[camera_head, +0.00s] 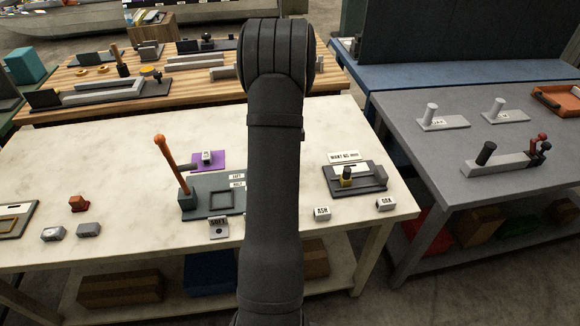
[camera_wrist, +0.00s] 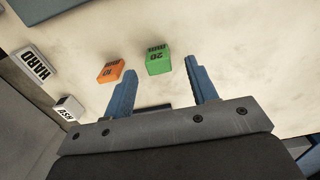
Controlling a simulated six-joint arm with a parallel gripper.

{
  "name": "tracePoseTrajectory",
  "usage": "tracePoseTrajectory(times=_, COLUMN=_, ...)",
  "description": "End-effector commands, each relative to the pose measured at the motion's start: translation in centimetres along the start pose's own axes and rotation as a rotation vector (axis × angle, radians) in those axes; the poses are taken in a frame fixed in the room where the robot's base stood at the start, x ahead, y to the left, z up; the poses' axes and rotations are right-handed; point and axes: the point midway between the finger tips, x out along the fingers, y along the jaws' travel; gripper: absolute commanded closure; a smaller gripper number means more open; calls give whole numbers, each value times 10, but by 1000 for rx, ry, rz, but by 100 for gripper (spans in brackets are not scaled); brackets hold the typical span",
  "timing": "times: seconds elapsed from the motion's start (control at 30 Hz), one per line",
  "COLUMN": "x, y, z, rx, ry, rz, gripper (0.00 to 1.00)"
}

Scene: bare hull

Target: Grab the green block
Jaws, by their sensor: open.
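My gripper (camera_wrist: 161,68) is open. Its two blue fingers are apart, and the green block shows between and just beyond their tips, not visibly touched by either. In the head view my dark arm stands upright across the middle, and neither the gripper nor the green block can be made out there.
An orange block (camera_wrist: 109,71) lies left of the green one, close to the left finger. Blocks labelled HARD (camera_wrist: 35,64) and ASH (camera_wrist: 68,108) sit further left. In the head view, a tall orange-handled lever (camera_head: 172,165) stands on the white table (camera_head: 110,130) left of my arm.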

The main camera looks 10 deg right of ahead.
Motion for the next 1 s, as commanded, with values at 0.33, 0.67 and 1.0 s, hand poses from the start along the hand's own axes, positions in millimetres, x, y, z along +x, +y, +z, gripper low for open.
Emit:
tracePoseTrajectory(times=0.33, x=38, y=2, z=-1, rx=0, ry=0, rz=1, gripper=47)
tracePoseTrajectory(times=0.67, x=38, y=2, z=-1, rx=0, ry=0, rz=0, gripper=75)
tracePoseTrajectory(times=1.0, x=37, y=2, z=-1, rx=0, ry=0, rz=0, gripper=95)
